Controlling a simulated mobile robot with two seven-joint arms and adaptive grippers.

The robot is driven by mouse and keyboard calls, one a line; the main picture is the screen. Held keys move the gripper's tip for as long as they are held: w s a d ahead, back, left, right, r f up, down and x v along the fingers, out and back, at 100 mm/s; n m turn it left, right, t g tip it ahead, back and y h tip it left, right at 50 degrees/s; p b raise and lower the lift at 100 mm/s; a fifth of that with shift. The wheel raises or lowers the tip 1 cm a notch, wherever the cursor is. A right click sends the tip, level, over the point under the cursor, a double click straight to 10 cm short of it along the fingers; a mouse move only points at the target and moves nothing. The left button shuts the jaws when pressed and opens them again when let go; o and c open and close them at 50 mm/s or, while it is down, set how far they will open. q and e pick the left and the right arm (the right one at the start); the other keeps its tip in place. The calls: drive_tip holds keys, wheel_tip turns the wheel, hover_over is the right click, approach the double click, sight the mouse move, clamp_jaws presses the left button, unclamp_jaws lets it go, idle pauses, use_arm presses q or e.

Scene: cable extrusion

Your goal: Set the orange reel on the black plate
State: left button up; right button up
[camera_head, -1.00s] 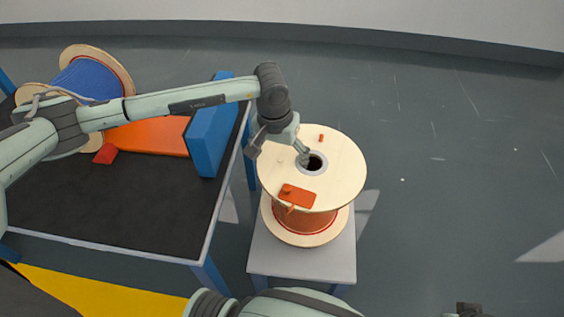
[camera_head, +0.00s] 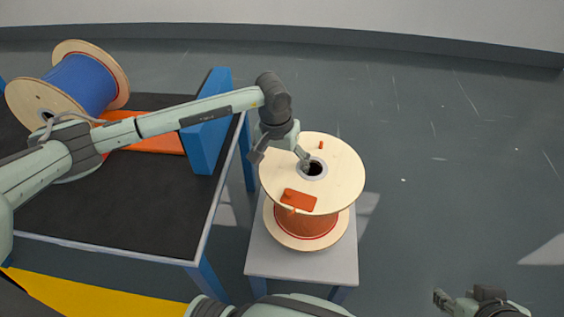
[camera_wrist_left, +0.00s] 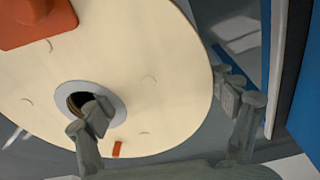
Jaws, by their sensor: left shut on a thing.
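The orange reel (camera_head: 311,221), with pale wooden flanges, stands upright on a light grey stand (camera_head: 303,265). Its upper flange also fills much of the left wrist view (camera_wrist_left: 150,75). My left gripper (camera_head: 281,159) is over this flange, one finger at the centre hole and the other outside the left rim. It is shut on the reel's flange; its fingers also show in the left wrist view (camera_wrist_left: 167,135). The black plate (camera_head: 130,205) appears to be the dark table top at left. My right gripper (camera_head: 460,298) is partly visible at bottom right; its opening is unclear.
A blue reel (camera_head: 80,82) lies on its side at the back left of the table. A blue upright block (camera_head: 207,130) stands at the table's right edge, beside an orange flat piece (camera_head: 155,140). Floor is clear to the right.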

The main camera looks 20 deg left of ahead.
use_arm(q)
drive_tip(key=shift+f+b, duration=0.35)
drive_tip(key=shift+f, duration=0.3)
use_arm(e)
drive_tip(key=shift+t+y, duration=0.5)
drive_tip(key=shift+t, duration=0.4)
drive_tip(key=shift+w+a+r, duration=0.45)
drive_tip(key=shift+w+a, duration=0.25)
drive_tip(key=shift+w, duration=0.15)
drive_tip(key=shift+w+a+r, duration=0.4)
drive_tip(key=shift+w+a, duration=0.3)
drive_tip(key=shift+w, duration=0.1)
use_arm(q)
drive_tip(key=shift+d+b, duration=0.2)
drive_tip(key=shift+b, duration=0.3)
use_arm(e)
drive_tip(key=shift+f, duration=0.55)
use_arm(q)
drive_tip(key=shift+f+b, duration=0.5)
drive_tip(key=shift+f, duration=0.05)
use_arm(e)
drive_tip(key=shift+f, duration=0.45)
use_arm(q)
drive_tip(key=o, duration=1.5)
drive_tip(key=shift+r, duration=0.1)
drive_tip(key=shift+o, duration=0.5)
drive_tip(key=shift+s, duration=0.1)
